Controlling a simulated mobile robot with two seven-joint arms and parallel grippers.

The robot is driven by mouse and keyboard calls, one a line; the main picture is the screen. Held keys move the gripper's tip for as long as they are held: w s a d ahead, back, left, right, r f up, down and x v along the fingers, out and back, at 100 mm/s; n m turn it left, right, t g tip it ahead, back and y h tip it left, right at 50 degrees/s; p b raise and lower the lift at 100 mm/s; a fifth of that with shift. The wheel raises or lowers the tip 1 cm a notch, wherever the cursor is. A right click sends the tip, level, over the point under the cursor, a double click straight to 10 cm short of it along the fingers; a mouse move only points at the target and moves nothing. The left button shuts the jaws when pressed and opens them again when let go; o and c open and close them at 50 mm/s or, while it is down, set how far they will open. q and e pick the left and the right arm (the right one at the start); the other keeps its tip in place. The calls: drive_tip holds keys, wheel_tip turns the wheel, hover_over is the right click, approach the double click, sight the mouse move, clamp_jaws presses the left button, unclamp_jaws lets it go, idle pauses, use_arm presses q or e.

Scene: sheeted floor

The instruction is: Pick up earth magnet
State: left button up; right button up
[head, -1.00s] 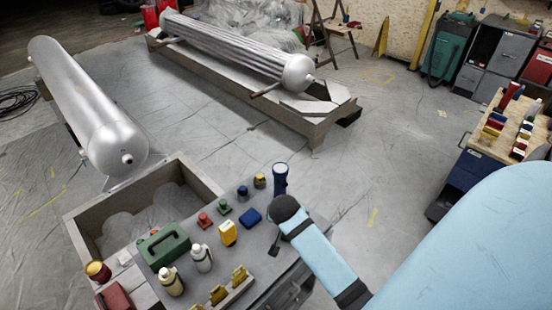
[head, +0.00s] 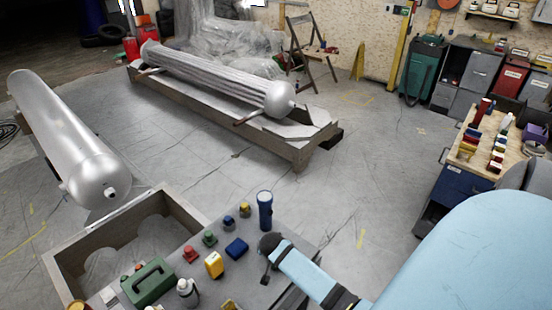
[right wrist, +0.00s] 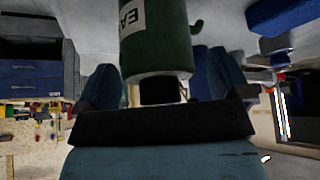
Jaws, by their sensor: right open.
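In the right wrist view a green cylinder (right wrist: 157,38) with a white label, partly readable as "EA", fits the earth magnet. Its black end faces my right gripper (right wrist: 152,88). The blue fingers stand open on either side of that end; I cannot tell whether they touch it. In the head view a small green knobbed item (head: 209,238) stands on the grey worktop (head: 213,292); I cannot tell if it is the same piece. My right arm (head: 312,272) reaches in over the worktop's right side, its fingers hidden there. My left gripper is out of view.
Near the arm stand a blue torch (head: 265,210), a blue box (head: 237,248), a yellow item (head: 214,265), a red knobbed item (head: 190,254) and a green case (head: 148,282). An open wooden crate (head: 62,262) adjoins on the left.

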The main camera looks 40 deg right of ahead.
drive_tip(key=shift+w+d+f, duration=0.1)
drive_tip(key=shift+d+f, duration=0.05)
drive_tip(key=shift+f, duration=0.2)
drive_tip(key=shift+c, duration=0.3)
drive_tip(key=shift+r, duration=0.1)
drive_tip(key=c, duration=1.1)
drive_tip(key=shift+r, duration=0.1)
wheel_tip(320, 180, up, 20)
drive_tip(key=shift+f+b, duration=0.1)
drive_tip(key=shift+b, duration=0.25)
